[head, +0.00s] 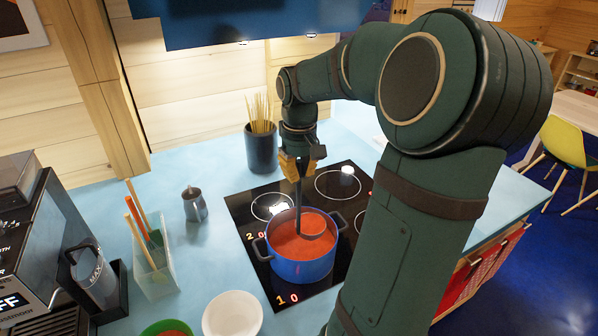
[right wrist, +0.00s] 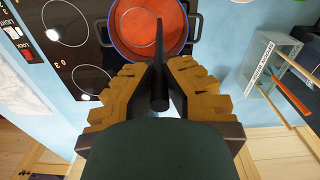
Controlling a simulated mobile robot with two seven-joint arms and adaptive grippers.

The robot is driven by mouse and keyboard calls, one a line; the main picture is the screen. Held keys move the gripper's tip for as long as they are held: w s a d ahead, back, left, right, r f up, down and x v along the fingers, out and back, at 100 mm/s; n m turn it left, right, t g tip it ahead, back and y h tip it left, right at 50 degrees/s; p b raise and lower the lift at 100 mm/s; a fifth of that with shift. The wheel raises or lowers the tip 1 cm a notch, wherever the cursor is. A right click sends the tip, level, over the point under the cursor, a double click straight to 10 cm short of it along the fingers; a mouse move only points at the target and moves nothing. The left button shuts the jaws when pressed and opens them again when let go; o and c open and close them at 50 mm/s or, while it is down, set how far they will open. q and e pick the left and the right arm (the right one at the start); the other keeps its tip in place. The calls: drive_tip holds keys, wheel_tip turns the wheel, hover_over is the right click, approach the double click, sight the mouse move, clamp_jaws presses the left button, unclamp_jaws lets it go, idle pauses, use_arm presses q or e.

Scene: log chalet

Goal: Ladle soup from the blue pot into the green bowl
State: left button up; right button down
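The blue pot (head: 303,268) stands on the cooktop and holds red-orange soup. My right gripper (head: 301,162) is above the pot's far side, shut on the upright handle of the ladle (head: 298,192). The ladle's bowl is at the soup inside the pot and looks filled with soup. In the right wrist view the ladle handle (right wrist: 159,60) runs between the gripper's fingers (right wrist: 158,85) toward the pot (right wrist: 147,55). The green bowl (head: 166,328) is at the bottom edge, partly cut off, with something reddish in it. My left gripper is not in view.
A white bowl (head: 232,316) stands between the green bowl and the cooktop (head: 240,208). A clear utensil holder (head: 154,270), a small metal jug (head: 194,205) and a coffee machine (head: 30,250) are at left. A dark spaghetti jar (head: 261,150) stands behind. Blue counter (head: 215,262) is free between.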

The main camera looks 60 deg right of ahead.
idle(0.5)
drive_tip(key=shift+r, duration=2)
drive_tip(key=shift+a, duration=0.1)
